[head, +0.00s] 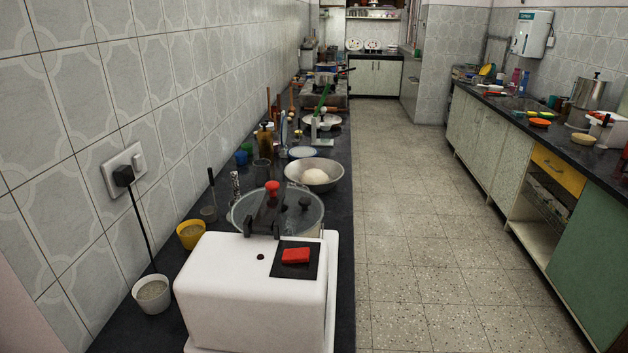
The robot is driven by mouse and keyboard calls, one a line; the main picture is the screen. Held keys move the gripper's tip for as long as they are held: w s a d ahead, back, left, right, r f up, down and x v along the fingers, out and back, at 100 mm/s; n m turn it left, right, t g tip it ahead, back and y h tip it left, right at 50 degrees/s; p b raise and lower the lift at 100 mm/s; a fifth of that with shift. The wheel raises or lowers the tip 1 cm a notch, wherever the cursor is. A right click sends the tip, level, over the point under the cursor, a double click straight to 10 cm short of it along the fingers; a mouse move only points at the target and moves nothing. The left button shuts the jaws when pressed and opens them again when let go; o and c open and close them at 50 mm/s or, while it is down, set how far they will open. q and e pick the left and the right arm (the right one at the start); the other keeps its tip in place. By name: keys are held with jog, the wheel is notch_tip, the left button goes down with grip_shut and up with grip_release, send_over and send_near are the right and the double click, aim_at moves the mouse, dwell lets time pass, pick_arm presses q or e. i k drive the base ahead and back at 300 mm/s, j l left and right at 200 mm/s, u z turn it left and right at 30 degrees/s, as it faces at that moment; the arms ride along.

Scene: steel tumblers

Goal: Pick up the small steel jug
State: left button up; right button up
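I cannot pick out a small steel jug with certainty in the head view. A small greyish cup (208,213) with a dark upright handle stands by the tiled wall on the left counter. A large steel pot (591,94) stands on the right counter. The far items on the left counter are small and crowded, so some may be steel vessels that I cannot tell apart. Neither of my grippers is in view.
A white appliance (235,290) with a red switch fills the near end of the left counter (342,215). Behind it are a glass-lidded drum (310,215) and a steel bowl with dough (330,187). A yellow cup (190,235) and white cup (152,295) stand left. The aisle floor (410,220) is clear.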

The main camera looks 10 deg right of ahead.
aim_at(262, 171)
jog(key=l+u, duration=0.1)
jog(key=l, duration=1.25)
jog(key=i+l+u, duration=0.15)
jog(key=l, duration=0.25)
jog(key=i+l+u, duration=0.1)
jog(key=l, duration=0.3)
jog(key=i+l+u, duration=0.15)
jog(key=l, duration=0.25)
jog(key=i+l+u, duration=0.1)
jog(key=l, duration=0.35)
jog(key=i, duration=0.1)
